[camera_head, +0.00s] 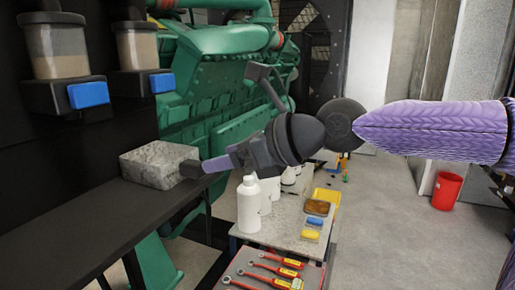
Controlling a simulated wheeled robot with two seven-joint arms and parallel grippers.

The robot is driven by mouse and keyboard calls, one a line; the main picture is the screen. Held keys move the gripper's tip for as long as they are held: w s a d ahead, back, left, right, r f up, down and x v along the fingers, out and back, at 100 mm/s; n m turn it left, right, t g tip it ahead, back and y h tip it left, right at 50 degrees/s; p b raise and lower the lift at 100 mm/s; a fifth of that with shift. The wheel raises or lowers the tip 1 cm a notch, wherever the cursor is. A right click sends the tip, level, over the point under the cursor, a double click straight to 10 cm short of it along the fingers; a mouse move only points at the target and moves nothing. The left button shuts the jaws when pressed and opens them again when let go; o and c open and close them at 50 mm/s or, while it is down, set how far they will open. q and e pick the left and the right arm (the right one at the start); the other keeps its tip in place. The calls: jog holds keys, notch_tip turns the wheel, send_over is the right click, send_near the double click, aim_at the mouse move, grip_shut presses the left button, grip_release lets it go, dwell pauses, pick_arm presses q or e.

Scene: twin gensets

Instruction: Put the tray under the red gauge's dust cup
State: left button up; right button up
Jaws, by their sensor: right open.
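A grey, mottled, box-like tray (150,168) sits on a dark shelf (95,222) at the left. No red gauge shows. My right gripper (224,122) comes in from the right and is open. Its lower finger reaches the tray's right end; I cannot tell whether it touches. Its upper finger stands up and away from the tray. My left gripper is not in view.
Blue blocks (88,95) stick out below the cups. A green genset (225,90) stands behind. A red bucket (446,191) stands on the open floor at right.

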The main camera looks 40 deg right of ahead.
jog(key=b+v, duration=0.1)
jog(key=v, duration=0.4)
jog(key=shift+s+d+r, duration=0.1)
jog(key=shift+s+d, duration=0.05)
jog(key=shift+s, duration=0.1)
